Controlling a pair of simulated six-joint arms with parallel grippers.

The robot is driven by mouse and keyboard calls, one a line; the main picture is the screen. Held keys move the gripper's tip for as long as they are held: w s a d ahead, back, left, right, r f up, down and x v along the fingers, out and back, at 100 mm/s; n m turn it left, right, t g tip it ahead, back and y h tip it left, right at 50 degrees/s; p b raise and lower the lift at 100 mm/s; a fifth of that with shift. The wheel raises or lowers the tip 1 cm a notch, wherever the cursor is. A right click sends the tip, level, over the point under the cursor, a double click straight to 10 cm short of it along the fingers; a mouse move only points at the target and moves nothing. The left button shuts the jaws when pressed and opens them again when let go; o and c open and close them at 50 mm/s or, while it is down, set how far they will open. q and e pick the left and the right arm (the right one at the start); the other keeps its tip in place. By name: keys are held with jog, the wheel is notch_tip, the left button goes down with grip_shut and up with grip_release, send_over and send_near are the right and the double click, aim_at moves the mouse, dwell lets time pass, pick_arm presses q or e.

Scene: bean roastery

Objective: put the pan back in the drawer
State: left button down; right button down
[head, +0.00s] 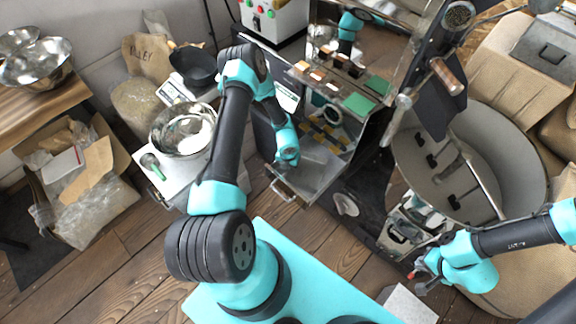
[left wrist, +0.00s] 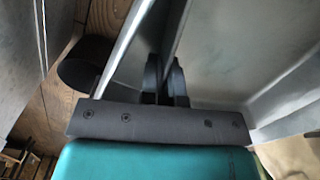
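An open metal drawer (head: 318,170) with a bar handle (head: 283,191) sticks out low at the front of the steel machine. My left gripper (head: 287,156) points down at the drawer's left side. In the left wrist view its dark fingers (left wrist: 165,82) are close together beside sheet-metal walls; I cannot tell whether thin metal lies between them. A black round pan (head: 196,66) sits at the back left, and a shiny steel bowl (head: 183,130) stands on the white cart; I cannot tell which is the task's pan. My right gripper (head: 420,278) is open and empty at lower right.
The white cart (head: 190,167) stands left of the drawer. The round cooling bin (head: 520,150) fills the right. A box of bags (head: 90,185) is on the floor at far left. Wooden floor (head: 130,265) is clear at lower left.

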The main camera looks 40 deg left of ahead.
pick_arm(q)
jog(key=shift+f, duration=0.1)
jog(key=c, duration=1.3)
grip_release()
jog(key=shift+c, duration=0.2)
notch_tip(320, 180, up, 12)
